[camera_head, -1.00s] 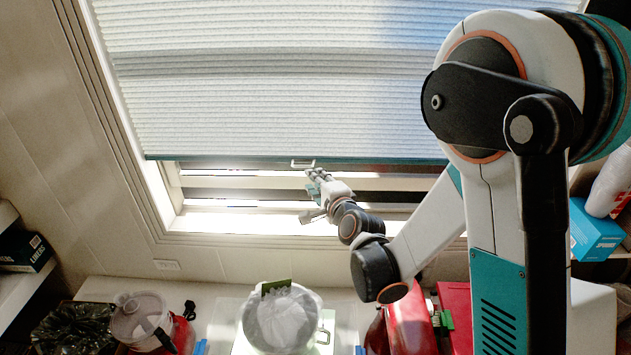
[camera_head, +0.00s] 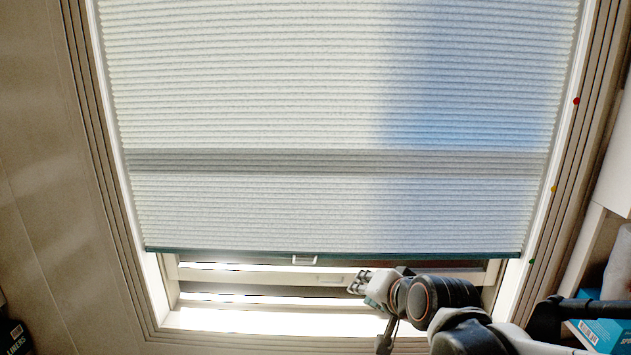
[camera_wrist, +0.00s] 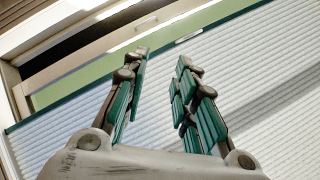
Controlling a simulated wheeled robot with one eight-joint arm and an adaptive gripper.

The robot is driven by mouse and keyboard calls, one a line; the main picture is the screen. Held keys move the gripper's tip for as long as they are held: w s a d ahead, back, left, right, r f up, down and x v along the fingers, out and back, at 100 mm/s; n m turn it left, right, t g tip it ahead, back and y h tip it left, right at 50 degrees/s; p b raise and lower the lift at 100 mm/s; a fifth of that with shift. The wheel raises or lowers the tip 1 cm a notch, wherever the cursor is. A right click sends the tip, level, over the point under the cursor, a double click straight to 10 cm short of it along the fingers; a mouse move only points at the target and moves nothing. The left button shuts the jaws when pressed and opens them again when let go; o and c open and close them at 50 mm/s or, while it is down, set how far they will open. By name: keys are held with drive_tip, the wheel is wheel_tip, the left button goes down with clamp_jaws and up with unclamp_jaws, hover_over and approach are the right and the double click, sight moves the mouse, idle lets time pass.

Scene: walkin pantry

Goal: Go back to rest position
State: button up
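My gripper (camera_head: 362,283) is in front of the lower part of the window, just below the bottom rail of the blind and right of its small handle (camera_head: 304,260). In the wrist view my gripper (camera_wrist: 162,58) has its two teal-padded fingers apart with nothing between them. The pleated white blind (camera_head: 250,120) hangs over most of the window, with an open strip below its rail. The blind also fills much of the wrist view (camera_wrist: 270,70). My gripper appears apart from the handle.
The window frame (camera_head: 92,160) encloses the blind. At the lower right, a shelf holds a blue box (camera_head: 600,335). A dark box (camera_head: 14,338) is at the lower left edge. The wall left of the window is bare.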

drive_tip(key=s+d+n+g+h, duration=0.1)
drive_tip(key=s+d+n, duration=0.2)
drive_tip(key=s, duration=0.6)
drive_tip(key=s+d+f+n+g+h, duration=0.1)
drive_tip(key=s+d+n+g+h, duration=0.1)
drive_tip(key=s+d, duration=0.4)
drive_tip(key=s+n, duration=0.1)
drive_tip(key=s, duration=0.3)
drive_tip(key=shift+d+f+g, duration=0.15)
drive_tip(key=shift+g, duration=0.15)
drive_tip(key=shift+s+d, duration=0.1)
